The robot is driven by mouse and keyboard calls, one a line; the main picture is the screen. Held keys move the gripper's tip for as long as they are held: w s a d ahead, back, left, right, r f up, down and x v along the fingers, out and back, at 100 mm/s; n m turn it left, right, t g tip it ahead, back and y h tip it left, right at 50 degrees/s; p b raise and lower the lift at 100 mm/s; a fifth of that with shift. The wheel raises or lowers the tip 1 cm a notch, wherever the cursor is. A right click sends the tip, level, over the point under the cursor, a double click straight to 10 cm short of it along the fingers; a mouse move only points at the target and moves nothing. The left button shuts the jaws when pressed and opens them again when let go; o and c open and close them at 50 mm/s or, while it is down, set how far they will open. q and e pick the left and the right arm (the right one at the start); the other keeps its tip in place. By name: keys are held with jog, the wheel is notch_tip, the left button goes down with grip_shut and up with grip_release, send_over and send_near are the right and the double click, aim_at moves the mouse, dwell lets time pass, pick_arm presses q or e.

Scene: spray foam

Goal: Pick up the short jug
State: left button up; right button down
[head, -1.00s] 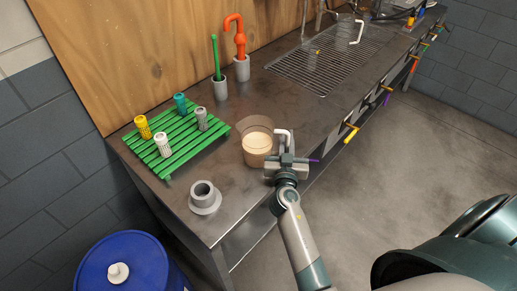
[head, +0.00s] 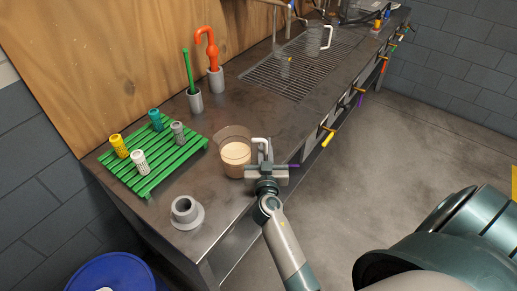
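A clear jug (head: 235,155) with beige contents and a white handle (head: 260,141) stands near the counter's front edge; it looks low and wide. My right gripper (head: 264,157) is at its handle side, with the fingers close to the handle. Whether they are closed on the handle is too small to tell. A second clear jug (head: 314,40), also with a white handle, stands far back by the metal grille. It looks narrower. My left gripper is not in view.
A green slatted rack (head: 158,163) with several small cylinders is left of the near jug. A grey flanged cup (head: 186,211) is nearer. Grey holders (head: 195,101) with green and orange tools stand behind. Coloured handles stick out along the counter front. A blue barrel (head: 112,275) is at lower left.

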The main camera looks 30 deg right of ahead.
jog(key=shift+r, duration=0.2)
pick_arm(q)
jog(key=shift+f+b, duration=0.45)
jog(key=shift+b, duration=0.05)
pick_arm(e)
jog(key=s+d+r, duration=0.1)
jog(key=s+r, duration=0.9)
jog(key=s, duration=0.1)
jog(key=shift+s+d+r, duration=0.15)
jog(key=shift+r, duration=0.1)
dwell(0.4)
jog(key=shift+s+r, duration=0.1)
dwell(0.7)
pick_arm(q)
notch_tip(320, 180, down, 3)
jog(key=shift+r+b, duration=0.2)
jog(key=shift+b, duration=1.05)
pick_arm(e)
jog(key=s+a+n+t+y, duration=0.1)
jog(key=s+a+n+y, duration=0.1)
jog(key=a, duration=0.7)
jog(key=s+a+f+n+t+y, duration=0.1)
jog(key=a+n+y, duration=0.3)
jog(key=a+y, duration=0.3)
jog(key=shift+s+a+f+t, duration=0.2)
jog(key=shift+s+a+t, duration=0.15)
jog(key=shift+a, duration=0.8)
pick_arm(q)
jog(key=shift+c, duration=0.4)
